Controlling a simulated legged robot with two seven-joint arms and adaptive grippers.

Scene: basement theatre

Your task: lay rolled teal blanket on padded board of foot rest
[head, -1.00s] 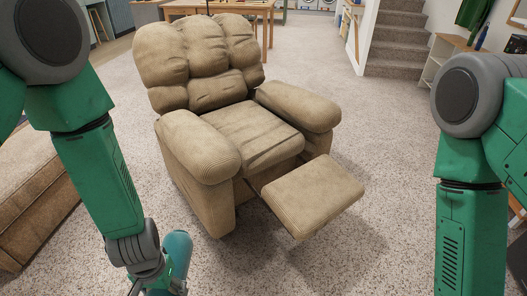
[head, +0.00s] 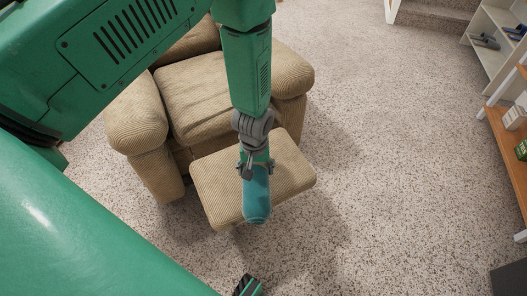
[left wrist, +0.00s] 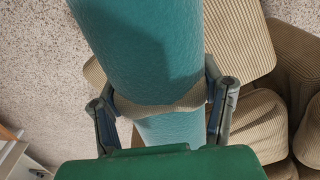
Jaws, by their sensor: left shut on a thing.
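The rolled teal blanket (head: 257,200) is in my left gripper (head: 254,168), over the extended foot rest of the tan armchair. Its lower end overlaps the front edge of the padded board (head: 212,190). I cannot tell whether the roll touches the board. In the left wrist view, the teal roll (left wrist: 140,40) lies between the two fingers of the left gripper (left wrist: 162,112), with a beige band across it. The ribbed board (left wrist: 240,38) shows behind it. A small dark and green part at the bottom edge of the head view may be my right gripper (head: 248,287); its jaws are unclear.
The armchair's seat (head: 195,95) and arms (head: 136,110) stand behind the foot rest. Speckled carpet around it is clear. A shelf (head: 510,130) with small items stands at the right, and stairs (head: 435,15) are at the top right. My left arm covers much of the chair.

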